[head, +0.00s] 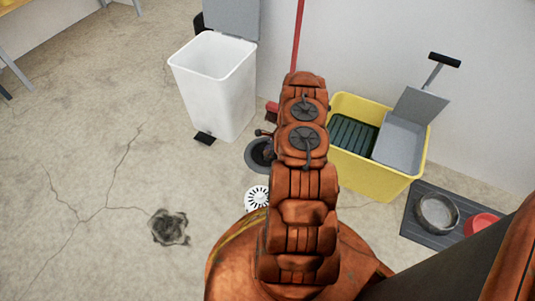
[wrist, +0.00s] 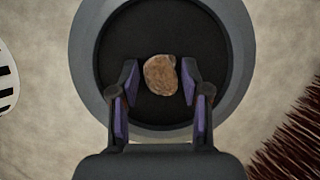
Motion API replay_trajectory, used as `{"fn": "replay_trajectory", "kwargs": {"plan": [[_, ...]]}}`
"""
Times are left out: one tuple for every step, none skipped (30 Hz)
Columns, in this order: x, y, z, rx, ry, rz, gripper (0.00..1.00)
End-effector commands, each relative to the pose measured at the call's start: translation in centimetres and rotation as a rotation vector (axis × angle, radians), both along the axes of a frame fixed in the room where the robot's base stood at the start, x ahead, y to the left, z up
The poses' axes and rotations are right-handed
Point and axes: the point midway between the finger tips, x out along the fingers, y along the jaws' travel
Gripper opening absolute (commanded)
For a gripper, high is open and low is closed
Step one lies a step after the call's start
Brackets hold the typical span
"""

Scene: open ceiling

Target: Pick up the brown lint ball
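In the wrist view, the brown lint ball (wrist: 160,75) is a small rough lump against the dark inside of a round grey-rimmed dish (wrist: 88,95). My gripper (wrist: 160,70) is open, with one finger on each side of the ball. A gap shows at the left finger; the right finger is very close to the ball, and I cannot tell whether it touches. In the head view the round dish (head: 250,153) is on the floor left of my arm. There my arm hides part of the dish, and the ball and fingers cannot be made out clearly.
A white pedal bin (head: 212,95), a red-handled broom (head: 298,35) and a yellow bucket (head: 375,178) stand near the wall. A white slotted disc (head: 257,197) and a grey fuzzy clump (head: 168,227) lie on the floor. A dark mat (head: 415,222) holds bowls. The left floor is mostly free.

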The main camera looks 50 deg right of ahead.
Motion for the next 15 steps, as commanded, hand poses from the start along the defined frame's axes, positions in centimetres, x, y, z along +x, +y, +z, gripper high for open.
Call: {"fn": "replay_trajectory", "kwargs": {"plan": [[0.01,0.01,0.0,0.0,0.0,0.0,0.38],[0.01,0.01,0.0,0.0,0.0,0.0,0.35],[0.01,0.01,0.0,0.0,0.0,0.0,0.31],[0.01,0.0,0.01,0.0,0.0,0.0,0.28],[0.01,0.0,0.0,0.0,0.0,0.0,0.26],[0.01,0.0,0.0,0.0,0.0,0.0,0.26],[0.01,0.0,0.0,0.0,0.0,0.0,0.26],[0.01,0.0,0.0,0.0,0.0,0.0,0.26],[0.01,0.0,0.0,0.0,0.0,0.0,0.26],[0.01,0.0,0.0,0.0,0.0,0.0,0.26],[0.01,0.0,0.0,0.0,0.0,0.0,0.26],[0.01,0.0,0.0,0.0,0.0,0.0,0.26],[0.01,0.01,0.0,0.0,0.0,0.0,0.26],[0.02,0.0,0.02,0.0,0.0,0.0,0.26],[0.02,0.0,0.07,0.0,0.0,0.0,0.26]]}}
